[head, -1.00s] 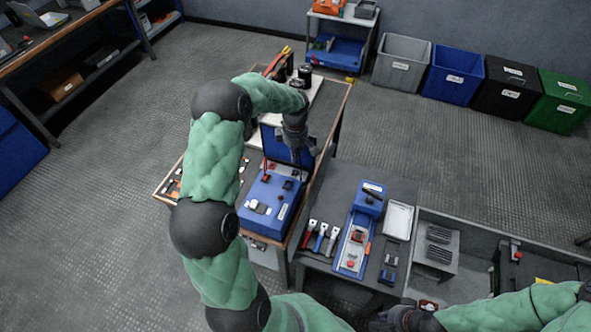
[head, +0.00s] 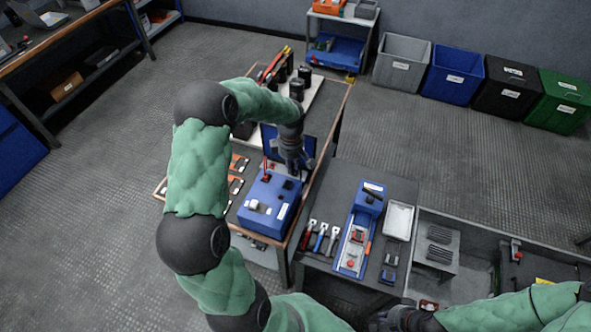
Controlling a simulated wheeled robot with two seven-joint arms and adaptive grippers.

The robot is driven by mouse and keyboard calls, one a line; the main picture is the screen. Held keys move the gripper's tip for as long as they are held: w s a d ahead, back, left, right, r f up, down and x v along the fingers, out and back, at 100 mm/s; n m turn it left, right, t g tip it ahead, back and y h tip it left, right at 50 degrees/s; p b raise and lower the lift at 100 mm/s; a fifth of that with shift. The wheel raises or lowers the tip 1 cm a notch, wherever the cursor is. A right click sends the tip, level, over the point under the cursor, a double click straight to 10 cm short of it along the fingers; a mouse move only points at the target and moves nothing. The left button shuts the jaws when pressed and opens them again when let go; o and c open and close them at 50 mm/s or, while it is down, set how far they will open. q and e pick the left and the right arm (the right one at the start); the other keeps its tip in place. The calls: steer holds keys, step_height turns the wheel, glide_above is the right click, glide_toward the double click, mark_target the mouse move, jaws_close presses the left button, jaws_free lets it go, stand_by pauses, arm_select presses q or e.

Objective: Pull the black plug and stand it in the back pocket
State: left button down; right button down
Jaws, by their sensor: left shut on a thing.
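A blue box (head: 262,217) stands on the near part of the left workbench, with small black, white and red parts on its top. A blue upright panel (head: 308,145) rises behind it. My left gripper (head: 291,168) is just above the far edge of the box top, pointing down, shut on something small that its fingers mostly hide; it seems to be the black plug. A dark block (head: 288,184) shows on the box top just below the fingers. My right gripper (head: 395,320) is at the bottom edge, dark and partly cut off; its jaws cannot be made out.
Black cylinders (head: 297,88) stand on the bench's far end. Orange-marked tools (head: 236,184) lie left of the box. A right-hand table holds pliers (head: 321,237), a blue fixture (head: 354,240) and a white tray (head: 398,221). Bins (head: 401,63) stand along the wall.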

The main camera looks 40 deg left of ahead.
mark_target(287, 188)
arm_select(q)
steer(key=shift+s+d, duration=0.3)
steer(key=shift+s, duration=0.4)
steer(key=shift+s+d, duration=0.35)
steer(key=shift+s, duration=0.4)
steer(key=shift+s+d, duration=0.3)
steer(key=shift+s, duration=0.4)
steer(key=shift+f+b, duration=0.2)
steer(key=shift+b, duration=0.2)
steer(key=shift+f+b, duration=0.55)
steer(key=shift+f, duration=0.05)
steer(key=shift+f+b, duration=0.45)
steer(key=shift+f, duration=0.05)
steer(key=shift+s+d+f+b, duration=0.3)
steer(key=shift+s+f, duration=0.1)
steer(key=shift+f, duration=0.15)
steer(key=c, duration=1.1)
jaws_free()
steer(key=shift+c, duration=0.2)
steer(key=shift+f, duration=0.15)
steer(key=shift+w+a, duration=0.15)
